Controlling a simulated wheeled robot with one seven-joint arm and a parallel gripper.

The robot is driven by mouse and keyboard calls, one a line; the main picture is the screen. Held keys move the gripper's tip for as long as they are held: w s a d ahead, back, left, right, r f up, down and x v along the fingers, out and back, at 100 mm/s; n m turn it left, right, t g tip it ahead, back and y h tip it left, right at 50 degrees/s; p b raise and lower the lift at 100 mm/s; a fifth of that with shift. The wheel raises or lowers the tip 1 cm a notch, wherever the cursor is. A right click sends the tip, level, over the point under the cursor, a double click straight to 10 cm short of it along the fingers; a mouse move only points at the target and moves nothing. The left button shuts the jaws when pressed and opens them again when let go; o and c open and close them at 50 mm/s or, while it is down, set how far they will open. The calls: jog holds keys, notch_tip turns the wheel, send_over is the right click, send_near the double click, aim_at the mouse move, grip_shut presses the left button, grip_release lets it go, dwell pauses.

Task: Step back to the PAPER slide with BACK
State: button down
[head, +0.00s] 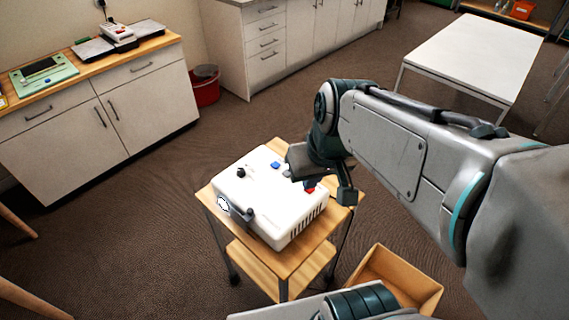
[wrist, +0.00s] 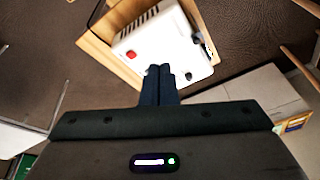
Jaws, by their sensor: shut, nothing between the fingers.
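A white projector (head: 262,190) sits on a small wooden cart (head: 292,262); its lens (head: 223,203) glows at the front left. On its top are a blue button (head: 277,165), a red button (head: 309,188) and a black knob (head: 241,172). No lettering is readable on them. My gripper (head: 300,165) is over the rear right of the projector, its fingertips hard to make out there. In the wrist view, its fingers (wrist: 160,71) are together and empty over the white top (wrist: 170,50), right of the red button (wrist: 131,54). No projected slide is in view.
An open wooden box (head: 400,280) is right of the cart. Cabinets (head: 95,115) line the back left, with a red bin (head: 205,88) at their end. A white table (head: 478,55) stands at the back right. Brown carpet is clear around the cart's left.

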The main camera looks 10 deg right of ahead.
jog(key=w+a+f+n+g+y+p, duration=0.1)
jog(key=w+f+n+y+p, duration=0.25)
jog(key=w, duration=0.95)
jog(key=t+y, duration=0.1)
jog(key=y, duration=0.3)
send_over(282, 172)
jog(key=s+d, duration=0.2)
notch_tip(282, 172, down, 9)
jog(key=shift+w+d+n+b, duration=0.3)
jog(key=shift+w+b, duration=0.1)
jog(key=shift+w, duration=0.1)
jog(key=shift+f, duration=0.15)
notch_tip(282, 172, down, 7)
jog(key=b, duration=0.3)
jog(key=shift+f+b, duration=0.8)
jog(key=shift+b, duration=0.45)
jog(key=shift+f+b, duration=0.85)
jog(key=shift+b, duration=0.95)
jog(key=shift+r, duration=0.9)
